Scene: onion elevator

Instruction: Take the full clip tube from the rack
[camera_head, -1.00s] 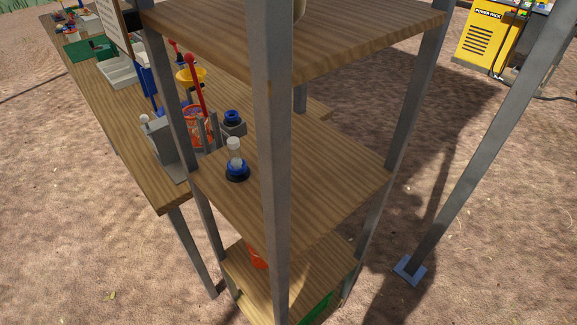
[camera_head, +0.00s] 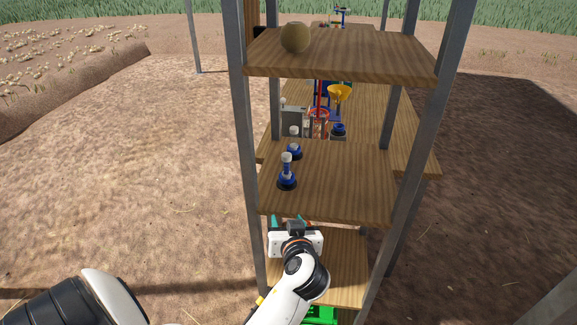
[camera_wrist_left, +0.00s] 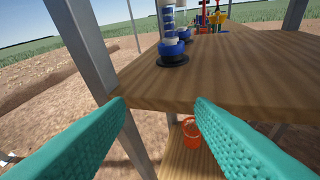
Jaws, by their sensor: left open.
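The rack has wooden shelves on grey metal posts. On its middle shelf (camera_head: 335,180) stand two upright tubes in blue holders with dark round bases: a near tube (camera_head: 287,172) and a far tube (camera_head: 294,145), both at the left side. In the left wrist view the near tube (camera_wrist_left: 169,38) stands near the shelf's edge, its top cut off. I cannot tell how full either tube is. My left gripper (camera_head: 288,219) is open and empty, just below the middle shelf's front edge. Its teal fingers (camera_wrist_left: 160,108) are apart, short of the near tube. My right gripper is not in view.
A round tan ball (camera_head: 295,38) lies on the top shelf. Grey posts flank the shelves. An orange bucket (camera_wrist_left: 191,133) stands on the lower shelf. Behind is a table with a yellow funnel (camera_head: 339,93) and a grey box (camera_head: 295,118). The middle shelf's right side is clear.

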